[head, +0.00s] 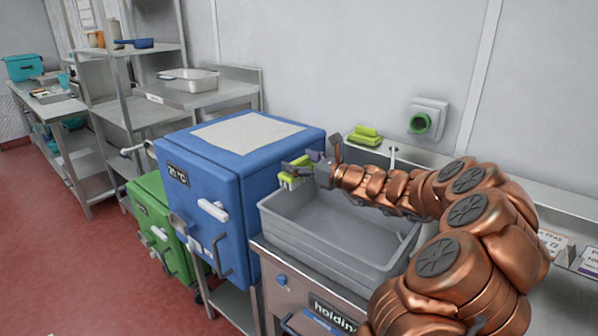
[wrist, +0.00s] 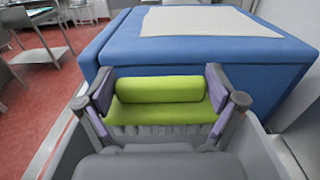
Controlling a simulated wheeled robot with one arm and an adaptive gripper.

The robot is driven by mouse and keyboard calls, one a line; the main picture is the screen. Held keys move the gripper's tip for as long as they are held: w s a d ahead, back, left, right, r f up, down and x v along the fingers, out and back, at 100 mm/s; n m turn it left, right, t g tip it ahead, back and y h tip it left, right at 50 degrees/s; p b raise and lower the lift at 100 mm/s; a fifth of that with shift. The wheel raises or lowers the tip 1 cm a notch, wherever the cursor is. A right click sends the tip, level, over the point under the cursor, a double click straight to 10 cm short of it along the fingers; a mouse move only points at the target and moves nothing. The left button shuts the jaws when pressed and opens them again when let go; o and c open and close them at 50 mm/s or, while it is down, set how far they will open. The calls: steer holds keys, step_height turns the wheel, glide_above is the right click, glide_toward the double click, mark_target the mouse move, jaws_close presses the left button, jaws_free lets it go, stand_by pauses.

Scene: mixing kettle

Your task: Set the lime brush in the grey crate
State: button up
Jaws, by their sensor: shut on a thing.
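The lime brush (head: 291,182) is in my gripper (head: 302,168), which is shut on it. The grey crate (head: 335,258) is an open bin beside the blue box. The brush shows at the crate's far left end, close to the rim; whether it touches the crate I cannot tell. The crate's wall (wrist: 265,140) also shows in the wrist view.
A second lime brush (head: 364,136) lies on the ledge behind the crate. A blue box (head: 235,190) with a pale sheet (head: 248,134) on top stands left of the crate. A green box (head: 150,215) stands beyond it. The visible crate floor looks empty.

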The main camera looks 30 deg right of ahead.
steer(key=shift+f, duration=1.75)
steer(key=shift+f, duration=0.5)
steer(key=o, duration=0.7)
steer(key=shift+r, duration=0.6)
steer(key=shift+b+v, duration=0.45)
steer(key=shift+v, duration=3.3)
